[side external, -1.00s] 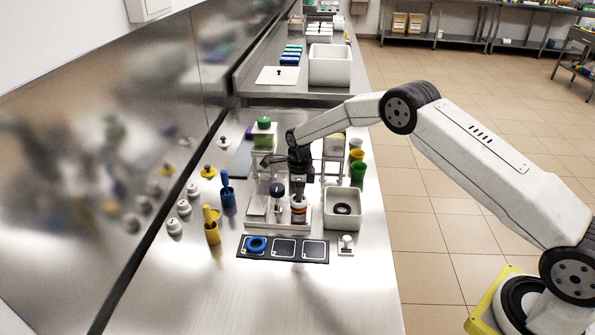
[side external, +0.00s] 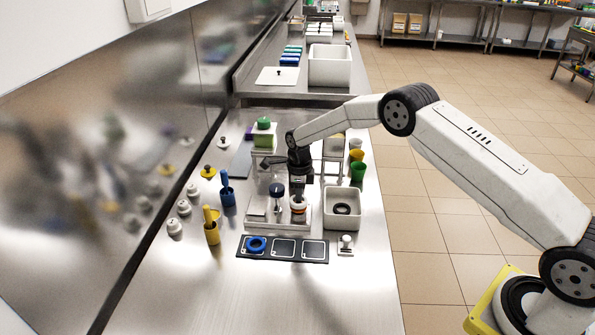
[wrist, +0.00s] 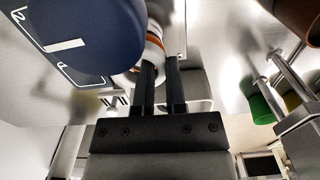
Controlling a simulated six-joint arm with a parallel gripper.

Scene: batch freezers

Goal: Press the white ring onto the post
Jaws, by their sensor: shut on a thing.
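My gripper (side external: 298,196) points down over the metal base plate (side external: 262,222), shut on the white ring (side external: 298,198). An orange ring (side external: 298,206) shows directly below it, around the post's place; the post itself is hidden. In the wrist view my two dark fingers (wrist: 161,68) reach to the white ring (wrist: 151,58), with the orange ring (wrist: 155,42) beside it. I cannot tell how far down the white ring sits.
A dark blue knob (side external: 277,190) stands close left of my gripper and looms large in the wrist view (wrist: 85,30). A white bin (side external: 330,222) is at right. A black mat (side external: 284,258) with a blue ring (side external: 256,244) lies in front. Yellow (side external: 212,235) and blue (side external: 228,197) holders stand left.

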